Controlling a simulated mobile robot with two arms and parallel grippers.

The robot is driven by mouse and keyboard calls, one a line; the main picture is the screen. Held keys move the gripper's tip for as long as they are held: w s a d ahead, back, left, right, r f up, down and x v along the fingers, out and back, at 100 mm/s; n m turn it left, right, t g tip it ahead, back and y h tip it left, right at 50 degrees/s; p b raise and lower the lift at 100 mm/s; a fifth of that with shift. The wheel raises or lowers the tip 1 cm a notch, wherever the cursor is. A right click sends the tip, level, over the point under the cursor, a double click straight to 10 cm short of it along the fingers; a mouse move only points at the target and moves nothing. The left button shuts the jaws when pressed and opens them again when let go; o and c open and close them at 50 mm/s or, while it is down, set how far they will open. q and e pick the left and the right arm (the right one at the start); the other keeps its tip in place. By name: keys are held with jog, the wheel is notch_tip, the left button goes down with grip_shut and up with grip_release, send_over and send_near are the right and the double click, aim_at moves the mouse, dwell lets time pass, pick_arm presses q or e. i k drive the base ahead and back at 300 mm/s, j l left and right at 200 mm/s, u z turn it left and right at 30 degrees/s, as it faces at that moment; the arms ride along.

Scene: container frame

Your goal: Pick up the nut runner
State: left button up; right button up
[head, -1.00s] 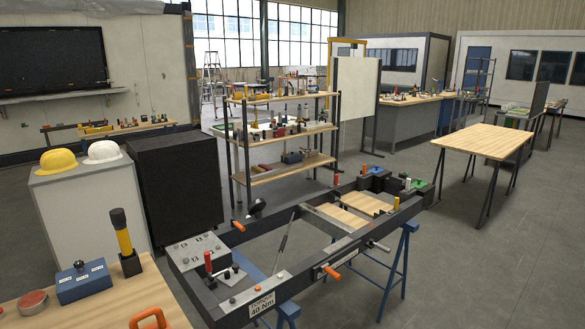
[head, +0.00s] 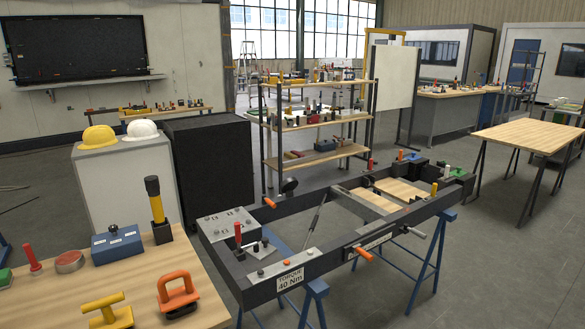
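An upright yellow tool with a black top (head: 156,203) stands in a black block at the back right corner of the wooden table at the lower left. It may be the nut runner, but I cannot tell for sure. Beside it on the same table (head: 60,309) are a blue box with a knob (head: 117,244), a round red-topped tin (head: 69,262), a red-handled piece (head: 33,257), a yellow handled tool (head: 107,312) and an orange handled tool (head: 178,294). Neither of my grippers is in view.
A dark container frame on blue trestles (head: 330,255), labelled "TORQUE 40 Nm", stands right of the table. A grey cabinet with helmets (head: 125,185), a black cabinet (head: 212,170) and a loaded shelf rack (head: 313,127) stand behind. Open floor (head: 500,270) lies at the right.

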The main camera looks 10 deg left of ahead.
aim_at(152, 184)
jog(key=i+l+u, duration=0.15)
jog(key=u, duration=0.2)
jog(key=i+l+u, duration=0.2)
jog(key=u, duration=0.15)
jog(key=i+l+u, duration=0.15)
jog(key=l+u, duration=0.2)
